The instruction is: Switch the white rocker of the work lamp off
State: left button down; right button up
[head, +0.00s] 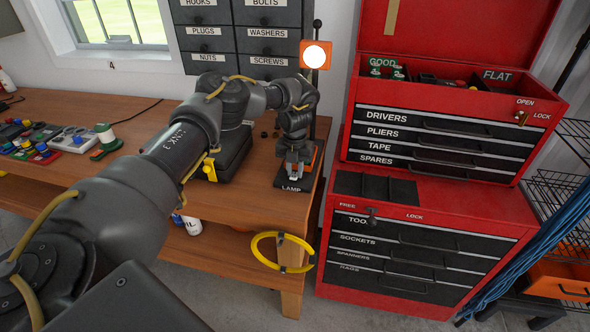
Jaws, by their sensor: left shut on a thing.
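The work lamp has an orange head (304,53) with a bright white face, so it is lit. Its dark post rises behind my arm from a black base labelled LAMP (291,188) at the bench's right end. My left gripper (294,171) points down at this base, its fingers shut on part of the lamp there. The white rocker cannot be made out; the gripper covers that spot. My right gripper is not in view.
The wooden bench (150,112) holds a black case (232,152) left of the lamp and small items farther left. A red tool chest (440,205) stands close on the right. Drawer cabinets (245,40) are behind. A yellow hose (262,250) hangs below the bench edge.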

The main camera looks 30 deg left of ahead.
pick_arm(q)
jog(key=shift+s+d+r+t+p, duration=0.1)
jog(key=shift+s+r+t+p, duration=0.15)
jog(key=shift+t+p, duration=0.6)
jog(key=shift+s+f+t+y+p, duration=0.15)
jog(key=shift+f+t+y+p, duration=0.2)
jog(key=shift+p, duration=0.3)
jog(key=shift+s+d+t+y, duration=0.15)
jog(key=shift+t+y, duration=0.2)
jog(key=shift+t, duration=0.35)
jog(key=shift+r+t, duration=0.1)
jog(key=shift+t, duration=0.3)
jog(key=c, duration=1.2)
grip_release()
jog(key=shift+c, duration=0.2)
jog(key=shift+r, duration=0.15)
